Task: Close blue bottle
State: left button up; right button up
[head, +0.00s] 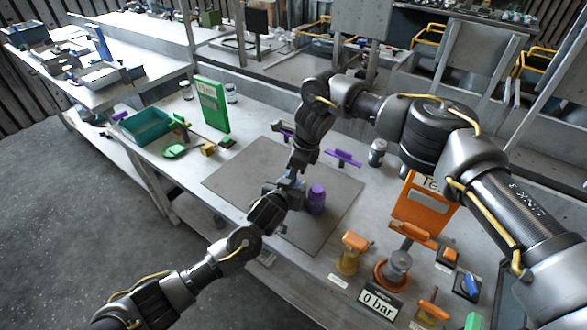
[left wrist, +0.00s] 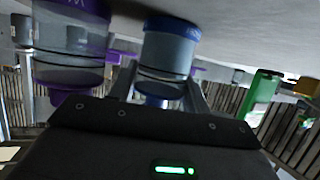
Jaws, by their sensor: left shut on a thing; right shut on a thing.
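The blue bottle (left wrist: 171,50) shows upside down in the left wrist view, with a blue base, a see-through body and blue at its neck. My left gripper (left wrist: 160,86) has one finger on each side of it and is shut on it, just above the table mat. In the head view the bottle is mostly hidden between my two grippers; only a bit of blue shows. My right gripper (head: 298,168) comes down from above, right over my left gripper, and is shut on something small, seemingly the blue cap. Whether cap and bottle touch is hidden.
A purple bottle (head: 316,200) stands on the grey mat (head: 240,178) close beside my grippers. A purple-handled tool (head: 343,158) lies behind. An orange stand (head: 425,205) and orange-handled fixtures are at right. A green panel (head: 212,105) and green bin (head: 147,127) are at left.

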jog(key=shift+f, duration=0.55)
dwell(0.4)
jog(key=m+t, duration=0.1)
jog(key=m, duration=0.2)
jog(key=shift+s, duration=0.1)
jog(key=o, duration=0.9)
jog(key=shift+o, duration=0.2)
jog(key=shift+a, duration=0.15)
jog(key=shift+s, duration=0.15)
jog(key=shift+a, duration=0.1)
